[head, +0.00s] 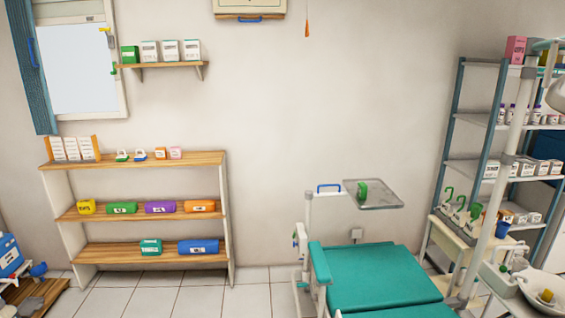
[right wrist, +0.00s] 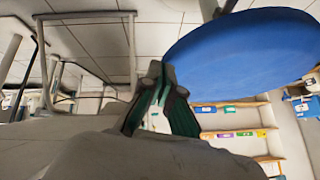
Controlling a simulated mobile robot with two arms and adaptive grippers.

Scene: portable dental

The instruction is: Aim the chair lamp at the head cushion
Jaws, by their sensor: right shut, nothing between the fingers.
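The dental chair (head: 375,275) with teal padding stands at the lower right of the head view, cut off by the bottom edge. I cannot tell whether its head cushion is in view. A pale pole (head: 508,165) rises on the right side of the chair. A rounded grey-white part (head: 557,95), possibly the lamp head, is cut off by the right edge, so its aim cannot be told. My right gripper (right wrist: 164,84) shows only in the right wrist view, with dark green fingers, shut and empty. My left gripper is not in view.
A clear tray (head: 375,195) sits on an arm behind the chair. A metal shelf rack (head: 478,115) stands at the right. A wooden shelf unit (head: 140,250) stands against the left wall. A large blue round object (right wrist: 240,55) is close to my right gripper. Floor at centre left is clear.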

